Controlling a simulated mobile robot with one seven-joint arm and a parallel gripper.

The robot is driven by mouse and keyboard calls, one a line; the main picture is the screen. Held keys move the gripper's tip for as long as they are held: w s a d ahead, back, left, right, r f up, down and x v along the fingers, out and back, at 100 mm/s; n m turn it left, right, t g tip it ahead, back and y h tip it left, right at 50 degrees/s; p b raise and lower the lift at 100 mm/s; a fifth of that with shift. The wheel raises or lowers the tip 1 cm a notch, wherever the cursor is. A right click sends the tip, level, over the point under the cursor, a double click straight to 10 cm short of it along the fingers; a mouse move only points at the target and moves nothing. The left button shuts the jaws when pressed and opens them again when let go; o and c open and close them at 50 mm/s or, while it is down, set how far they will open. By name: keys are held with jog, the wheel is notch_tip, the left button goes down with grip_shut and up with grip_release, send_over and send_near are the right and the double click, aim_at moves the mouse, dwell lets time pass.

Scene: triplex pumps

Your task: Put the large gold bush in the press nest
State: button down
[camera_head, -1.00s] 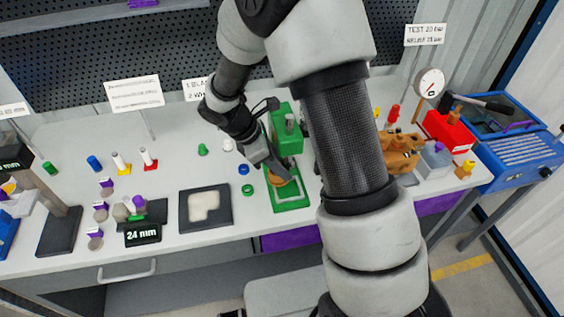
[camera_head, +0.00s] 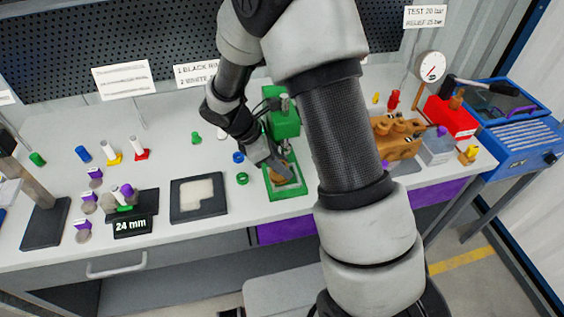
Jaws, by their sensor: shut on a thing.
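The green press (camera_head: 284,122) stands near the middle of the bench, with a flat green base (camera_head: 294,192). A gold-brown round piece (camera_head: 281,172), which looks like the large gold bush, sits at the press base, under the ram. My gripper (camera_head: 279,172) reaches in from the upper left and is shut on this bush. The fingers hide part of the bush and of the nest. I cannot tell whether the bush rests fully in the nest or is slightly above it.
Blue (camera_head: 238,157) and green (camera_head: 242,179) rings lie left of the press. A black tray (camera_head: 198,198) with a pale inset is further left. A brown pump block (camera_head: 397,140), a gauge (camera_head: 430,66) and a red box (camera_head: 449,118) stand right. My arm hides the bench just right of the press.

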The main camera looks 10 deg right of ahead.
jog(key=shift+s+a+f, duration=0.2)
jog(key=shift+a+f, duration=0.1)
jog(key=shift+f, duration=0.15)
jog(key=c, duration=1.2)
grip_release()
jog(key=shift+o, duration=0.2)
jog(key=shift+w+r, duration=0.1)
